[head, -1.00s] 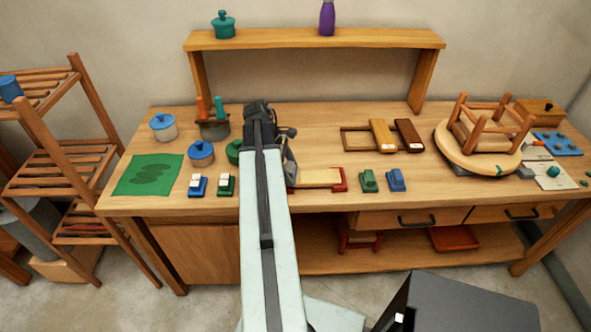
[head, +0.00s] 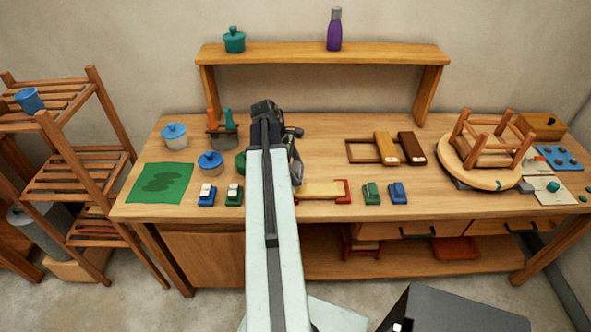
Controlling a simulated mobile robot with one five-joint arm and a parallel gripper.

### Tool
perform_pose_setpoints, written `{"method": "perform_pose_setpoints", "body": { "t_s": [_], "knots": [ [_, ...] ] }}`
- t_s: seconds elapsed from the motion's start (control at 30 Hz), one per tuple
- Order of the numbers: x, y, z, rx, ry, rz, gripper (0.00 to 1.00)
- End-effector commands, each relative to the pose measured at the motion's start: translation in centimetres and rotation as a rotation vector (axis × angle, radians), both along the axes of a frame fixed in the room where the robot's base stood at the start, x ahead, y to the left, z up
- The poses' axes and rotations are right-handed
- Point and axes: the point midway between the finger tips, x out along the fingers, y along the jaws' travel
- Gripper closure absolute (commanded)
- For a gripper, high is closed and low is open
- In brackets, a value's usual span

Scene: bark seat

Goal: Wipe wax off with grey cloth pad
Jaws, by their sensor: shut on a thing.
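In the head view my gripper (head: 293,158) is over the middle of the workbench, seen from behind and partly covered by my arm. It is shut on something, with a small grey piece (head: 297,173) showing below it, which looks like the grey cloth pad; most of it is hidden. Just in front and to the right lies a pale wooden piece (head: 322,190) with red end pieces, its left end hidden by my arm. I cannot make out wax on it, or whether the grey piece touches it.
Blue and green blocks (head: 384,193) stand right of the pale piece. Two more blocks (head: 220,195), a green mat (head: 160,184) and lidded pots (head: 210,161) are left. An upturned stool (head: 485,160) stands right. A raised shelf (head: 325,54) spans the back.

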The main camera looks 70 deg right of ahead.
Motion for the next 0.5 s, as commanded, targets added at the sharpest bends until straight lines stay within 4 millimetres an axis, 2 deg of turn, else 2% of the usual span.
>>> {"method": "perform_pose_setpoints", "body": {
  "t_s": [0.17,0.4,0.5],
  "knots": [
    [0.0,0.0,0.3,0.000,0.000,0.000,0.56],
    [0.0,0.0,3.0,0.000,0.000,0.000,0.56],
    [0.0,0.0,3.2,0.000,0.000,0.000,0.56]
  ]
}}
